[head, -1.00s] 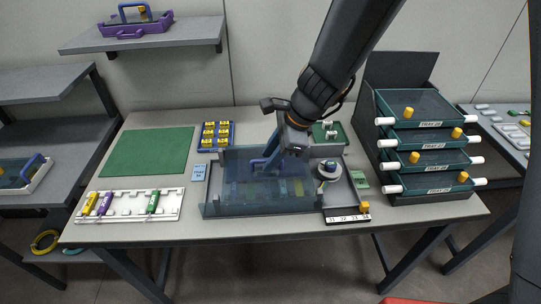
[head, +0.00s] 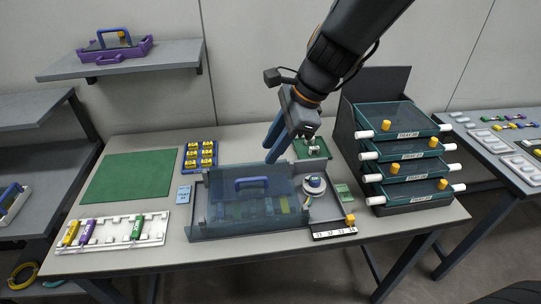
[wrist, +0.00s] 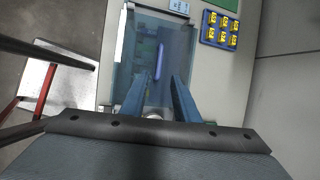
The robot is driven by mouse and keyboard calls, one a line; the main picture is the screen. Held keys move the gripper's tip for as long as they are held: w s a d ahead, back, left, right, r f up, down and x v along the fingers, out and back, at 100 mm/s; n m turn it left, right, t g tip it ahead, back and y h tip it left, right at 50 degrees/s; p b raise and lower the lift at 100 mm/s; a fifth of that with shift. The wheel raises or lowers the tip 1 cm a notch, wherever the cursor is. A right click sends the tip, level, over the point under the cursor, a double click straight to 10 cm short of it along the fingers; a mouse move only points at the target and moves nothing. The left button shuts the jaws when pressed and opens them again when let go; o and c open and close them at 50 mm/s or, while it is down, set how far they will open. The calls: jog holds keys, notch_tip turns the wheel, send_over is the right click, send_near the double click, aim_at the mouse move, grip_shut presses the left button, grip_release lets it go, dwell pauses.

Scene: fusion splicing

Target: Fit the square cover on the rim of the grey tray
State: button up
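The square cover (head: 225,206) is a see-through blue lid with a blue bar handle (head: 252,183). It lies over the left part of the grey tray (head: 326,211), with coloured pieces showing dimly beneath it. I cannot tell whether its edges sit exactly on the rim all round. My gripper (head: 270,155) is above and behind the handle, apart from it and empty. In the wrist view my two blue fingers (wrist: 165,88) are spread, with the cover (wrist: 143,50) and its handle (wrist: 160,62) beyond them.
A round grey spool (head: 314,189) stands in the tray's right part. A teal tray rack (head: 408,198) is to the right. A blue box of yellow pieces (head: 201,155), a green mat (head: 130,174) and a white holder with tools (head: 112,232) are to the left.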

jog(key=shift+d+r, duration=0.1)
jog(key=shift+r, duration=0.05)
jog(key=s+d+f+n+h, duration=0.1)
jog(key=s+d+f+n, duration=0.1)
jog(key=d+n, duration=0.3)
jog(key=s+d+f+n+h, duration=0.2)
jog(key=d+n, duration=0.3)
jog(key=d, duration=0.5)
jog(key=s+d+f+n+h, duration=0.1)
jog(key=s+d+n, duration=0.3)
jog(key=d, duration=0.4)
jog(key=shift+s+d+f+n+h, duration=0.15)
jog(key=shift+f+n+h, duration=0.25)
jog(key=shift+f, duration=0.25)
